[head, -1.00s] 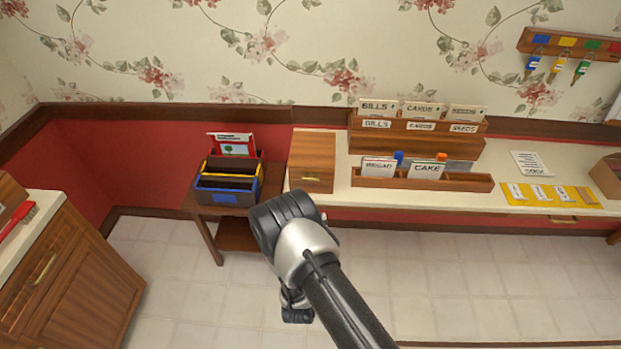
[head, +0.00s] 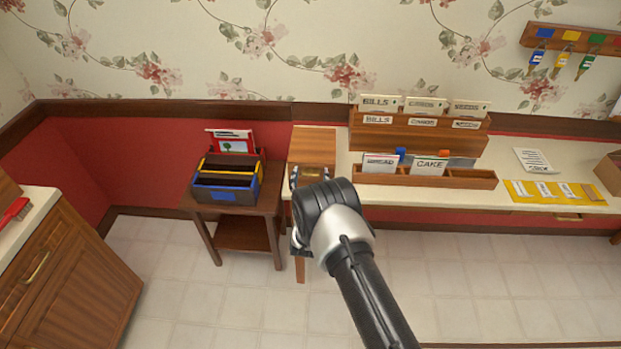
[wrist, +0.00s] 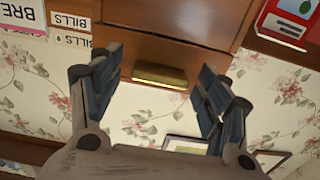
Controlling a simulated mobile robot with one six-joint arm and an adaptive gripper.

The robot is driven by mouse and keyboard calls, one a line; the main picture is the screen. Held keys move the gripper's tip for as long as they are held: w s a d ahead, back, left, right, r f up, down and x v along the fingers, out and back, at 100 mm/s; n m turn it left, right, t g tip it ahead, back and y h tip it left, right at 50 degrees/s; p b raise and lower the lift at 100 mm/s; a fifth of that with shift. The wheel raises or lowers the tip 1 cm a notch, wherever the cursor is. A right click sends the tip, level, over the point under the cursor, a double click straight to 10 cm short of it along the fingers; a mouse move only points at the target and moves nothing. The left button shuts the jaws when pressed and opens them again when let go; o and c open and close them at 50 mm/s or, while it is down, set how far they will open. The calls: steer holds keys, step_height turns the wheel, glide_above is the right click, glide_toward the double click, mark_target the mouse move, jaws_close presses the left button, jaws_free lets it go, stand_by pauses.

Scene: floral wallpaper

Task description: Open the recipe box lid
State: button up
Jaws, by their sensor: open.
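The recipe box (head: 313,142) is a brown wooden box at the left end of the long counter, with its lid down. In the wrist view, which is turned upside down, its wooden front (wrist: 172,40) fills the top middle, with a seam and a brass handle (wrist: 160,75). My gripper (wrist: 160,66) is open, with one finger to each side of the brass handle; no contact with it is clear. In the head view my gripper is at the box's front, and my wrist hides part of it.
A low side table (head: 237,236) with a dark file holder (head: 226,187) and a red card stands left of the box. A card rack (head: 424,176) and a letter sorter (head: 420,133) stand to the right. The floor in front is clear.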

steer(key=shift+w, duration=0.2)
steer(key=c, duration=1.5)
steer(key=shift+r, duration=0.1)
